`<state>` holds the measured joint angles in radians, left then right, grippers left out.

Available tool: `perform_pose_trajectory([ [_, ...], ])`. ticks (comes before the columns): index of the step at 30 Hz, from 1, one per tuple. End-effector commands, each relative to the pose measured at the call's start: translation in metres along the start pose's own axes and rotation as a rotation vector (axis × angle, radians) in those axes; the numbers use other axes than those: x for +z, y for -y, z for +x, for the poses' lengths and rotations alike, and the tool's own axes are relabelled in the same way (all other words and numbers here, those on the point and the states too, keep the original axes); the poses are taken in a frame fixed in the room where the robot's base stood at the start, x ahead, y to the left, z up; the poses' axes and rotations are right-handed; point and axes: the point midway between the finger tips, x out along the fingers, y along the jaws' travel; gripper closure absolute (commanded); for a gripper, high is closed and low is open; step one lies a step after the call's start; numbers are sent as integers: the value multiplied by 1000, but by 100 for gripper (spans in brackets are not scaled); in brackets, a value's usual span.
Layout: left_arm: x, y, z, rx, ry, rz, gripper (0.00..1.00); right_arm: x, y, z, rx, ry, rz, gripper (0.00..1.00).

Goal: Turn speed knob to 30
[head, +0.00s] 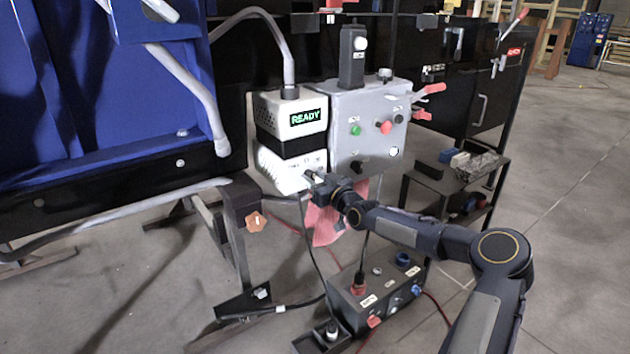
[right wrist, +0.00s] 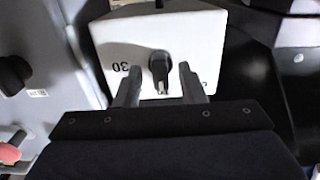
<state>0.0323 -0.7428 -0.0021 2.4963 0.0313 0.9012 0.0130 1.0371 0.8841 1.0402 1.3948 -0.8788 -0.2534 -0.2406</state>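The black speed knob (right wrist: 159,64) sits on a face of the white box (right wrist: 110,35). In the head view, the white box (head: 284,172) carries a green "READY" display (head: 305,116), and the knob cannot be made out clearly behind my gripper. My right gripper (right wrist: 159,72) is open, with one finger on each side of the knob and a gap visible on both sides. My left gripper is out of view.
A grey control box (head: 345,110) with green and red buttons stands just right of the white box. A dark switch box (head: 350,310) is on the floor below. A blue machine (head: 110,100) fills the left.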

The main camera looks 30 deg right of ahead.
Motion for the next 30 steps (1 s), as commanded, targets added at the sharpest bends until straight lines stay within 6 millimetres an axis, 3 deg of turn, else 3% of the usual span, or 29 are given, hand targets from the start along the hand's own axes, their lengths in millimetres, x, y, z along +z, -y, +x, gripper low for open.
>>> perform_pose_trajectory([
  [6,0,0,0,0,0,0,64,0,0,1,0,1,-1,64],
  [15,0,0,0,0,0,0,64,0,0,0,0,1,0,100],
  [23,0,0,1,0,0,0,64,0,0,0,0,1,29,100],
  [30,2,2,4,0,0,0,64,1,-1,0,0,0,155,100],
])
